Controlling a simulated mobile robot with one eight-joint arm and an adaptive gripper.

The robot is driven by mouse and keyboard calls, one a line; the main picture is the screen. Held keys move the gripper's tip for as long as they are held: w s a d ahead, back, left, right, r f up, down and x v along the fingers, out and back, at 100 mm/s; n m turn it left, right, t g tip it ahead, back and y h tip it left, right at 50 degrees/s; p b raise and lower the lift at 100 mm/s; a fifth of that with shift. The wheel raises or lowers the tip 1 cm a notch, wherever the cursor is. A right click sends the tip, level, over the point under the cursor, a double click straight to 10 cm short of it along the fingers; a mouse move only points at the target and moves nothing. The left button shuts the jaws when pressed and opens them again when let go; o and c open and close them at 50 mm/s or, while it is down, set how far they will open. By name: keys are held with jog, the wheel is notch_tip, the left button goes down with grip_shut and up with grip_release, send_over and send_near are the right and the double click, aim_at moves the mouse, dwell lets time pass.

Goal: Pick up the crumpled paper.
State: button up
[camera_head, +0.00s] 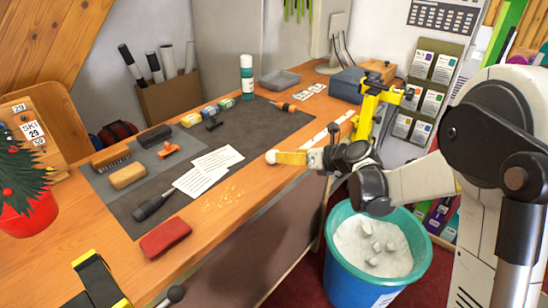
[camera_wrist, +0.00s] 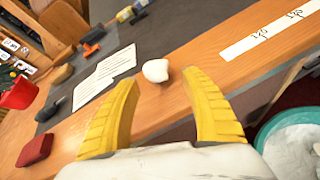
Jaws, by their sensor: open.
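The crumpled paper (camera_wrist: 155,70) is a small white lump on the wooden bench strip, near the grey mat's edge. In the head view the white lump (camera_head: 271,157) shows right at the end of my yellow fingers. My gripper (camera_wrist: 160,78) is open and empty, its two yellow fingers spread with the lump between and just beyond their tips. In the head view my gripper (camera_head: 284,157) reaches in low from the right over the bench edge. I cannot tell whether a finger touches the paper.
Printed sheets (camera_head: 208,170) lie on the dark mat (camera_head: 255,130) beside the paper. A red block (camera_head: 165,237) and a black-handled tool (camera_head: 155,205) are nearer. A teal bin (camera_head: 350,278) with white scraps stands on the floor below my arm. A green bottle (camera_head: 247,76) stands at the back.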

aim_at(270, 156)
jog(key=b+x, duration=0.1)
jog(key=x, duration=0.1)
jog(key=b+x, duration=0.1)
jog(key=x, duration=0.2)
jog(key=b+x, duration=0.1)
jog(key=x, duration=0.1)
jog(key=shift+a+f, duration=0.2)
jog(key=shift+f, duration=0.2)
jog(key=shift+r, duration=0.1)
jog(key=c, duration=0.4)
